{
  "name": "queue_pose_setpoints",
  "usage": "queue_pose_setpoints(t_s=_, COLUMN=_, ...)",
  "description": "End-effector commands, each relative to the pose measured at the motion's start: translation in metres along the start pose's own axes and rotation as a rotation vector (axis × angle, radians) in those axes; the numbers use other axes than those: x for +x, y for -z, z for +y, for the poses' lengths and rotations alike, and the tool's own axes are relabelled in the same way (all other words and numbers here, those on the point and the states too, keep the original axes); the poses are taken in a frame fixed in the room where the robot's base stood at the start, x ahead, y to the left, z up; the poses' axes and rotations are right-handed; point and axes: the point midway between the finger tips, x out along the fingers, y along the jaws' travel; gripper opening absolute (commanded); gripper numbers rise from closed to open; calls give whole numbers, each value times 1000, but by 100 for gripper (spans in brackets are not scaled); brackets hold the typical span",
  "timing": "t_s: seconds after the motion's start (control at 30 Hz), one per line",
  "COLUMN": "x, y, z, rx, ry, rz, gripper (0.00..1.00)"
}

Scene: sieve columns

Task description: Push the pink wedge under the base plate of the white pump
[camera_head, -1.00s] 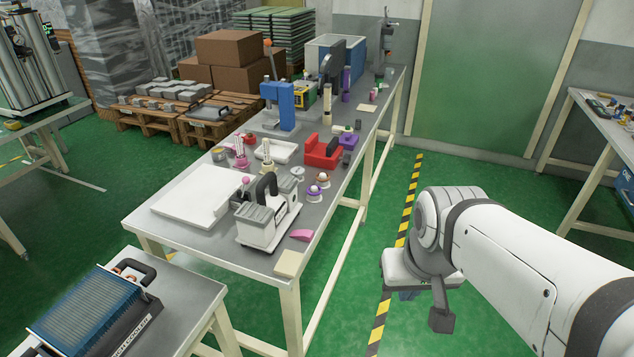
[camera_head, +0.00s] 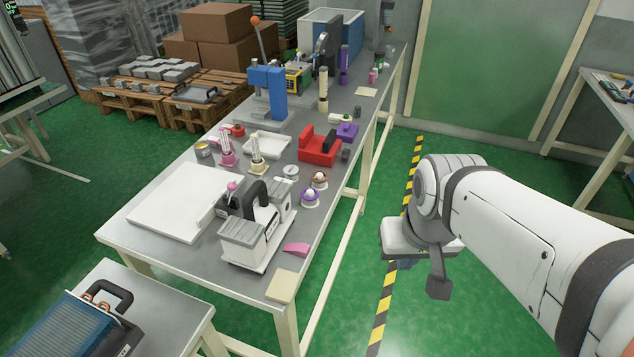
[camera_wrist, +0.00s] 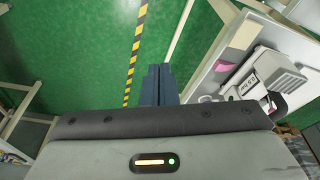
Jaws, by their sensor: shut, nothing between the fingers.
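The white pump (camera_head: 240,243) with a black handle stands on its base plate (camera_head: 262,264) near the front end of the long grey bench. The pink wedge (camera_head: 297,249) lies on the bench just right of the base plate; I cannot tell whether they touch. The wrist view shows the wedge (camera_wrist: 225,66) beside the pump (camera_wrist: 262,74), both right of my gripper. My gripper (camera_wrist: 160,72) is shut and empty, over the green floor, off the bench's right side. In the head view it is mostly hidden behind my arm.
A beige pad (camera_head: 283,287) lies at the bench corner near the wedge. Purple and orange-ringed holders (camera_head: 310,196) stand behind the wedge. The floor between bench and arm is clear, with a striped line (camera_head: 387,290).

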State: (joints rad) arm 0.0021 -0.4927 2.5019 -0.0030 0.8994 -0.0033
Motion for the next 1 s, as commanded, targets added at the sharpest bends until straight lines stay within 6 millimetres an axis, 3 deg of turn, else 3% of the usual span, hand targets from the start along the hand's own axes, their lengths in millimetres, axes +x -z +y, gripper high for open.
queue_pose_setpoints(t_s=0.17, x=4, y=-1, z=0, rx=10, ry=6, rz=-10, gripper=0)
queue_pose_setpoints(t_s=0.27, x=21, y=-6, z=-4, rx=67, ry=39, rz=-70, gripper=0)
queue_pose_setpoints(t_s=0.5, x=105, y=-28, z=-37, rx=470, ry=280, rz=-435, gripper=0)
queue_pose_setpoints(t_s=0.6, x=137, y=-26, z=-52, rx=682, ry=423, rz=-608, gripper=0)
queue_pose_setpoints(t_s=0.8, x=194, y=4, z=-66, rx=1100, ry=746, rz=-905, gripper=0)
queue_pose_setpoints(t_s=1.0, x=246, y=49, z=-46, rx=1448, ry=1072, rz=-1090, gripper=0)
